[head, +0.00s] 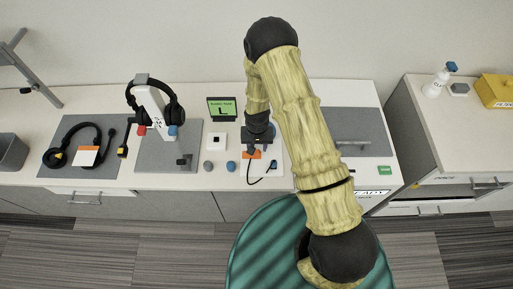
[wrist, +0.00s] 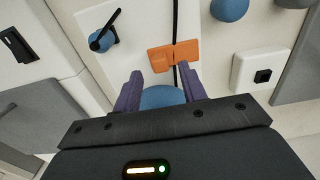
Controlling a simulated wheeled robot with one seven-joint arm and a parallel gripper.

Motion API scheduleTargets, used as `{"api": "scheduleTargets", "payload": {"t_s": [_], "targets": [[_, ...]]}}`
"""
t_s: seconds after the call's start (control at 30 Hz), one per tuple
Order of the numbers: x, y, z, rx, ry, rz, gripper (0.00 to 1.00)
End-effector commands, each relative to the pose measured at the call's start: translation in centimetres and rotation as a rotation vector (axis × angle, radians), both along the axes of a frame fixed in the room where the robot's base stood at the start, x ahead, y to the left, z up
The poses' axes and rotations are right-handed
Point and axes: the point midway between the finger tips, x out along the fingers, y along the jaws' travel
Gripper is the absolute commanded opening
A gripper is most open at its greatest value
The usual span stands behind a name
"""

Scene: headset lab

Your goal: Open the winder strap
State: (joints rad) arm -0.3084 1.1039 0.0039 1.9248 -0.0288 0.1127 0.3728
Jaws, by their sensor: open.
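An orange strap (wrist: 173,55), with two flat flaps, lies across a black cable in the wrist view. I cannot tell whether it is fastened. It also shows as an orange patch (head: 254,155) just below my gripper in the head view. A round blue part (wrist: 160,97) sits between my fingers, partly hidden by the gripper body. My gripper (wrist: 160,74) is open, its purple fingers on either side of the blue part, and the strap is just beyond the fingertips. The black cable (head: 262,178) curls on the white surface toward me and ends in a small plug.
A headset hangs on a white stand (head: 153,112) to the left, and another headset (head: 90,140) lies on a grey mat. A small green sign (head: 222,108) stands behind. A white button box (head: 216,141) and a blue knob (head: 231,166) are left of my gripper.

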Motion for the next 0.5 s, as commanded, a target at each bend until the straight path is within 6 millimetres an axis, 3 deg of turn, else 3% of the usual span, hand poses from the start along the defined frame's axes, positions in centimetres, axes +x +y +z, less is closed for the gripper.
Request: {"api": "scheduleTargets", "payload": {"t_s": [0.2,0.5], "targets": [[0.0,0.0,-2.2,-0.001,0.001,0.0,0.42],[0.0,0.0,-2.8,0.0,0.0,0.0,0.42]]}}
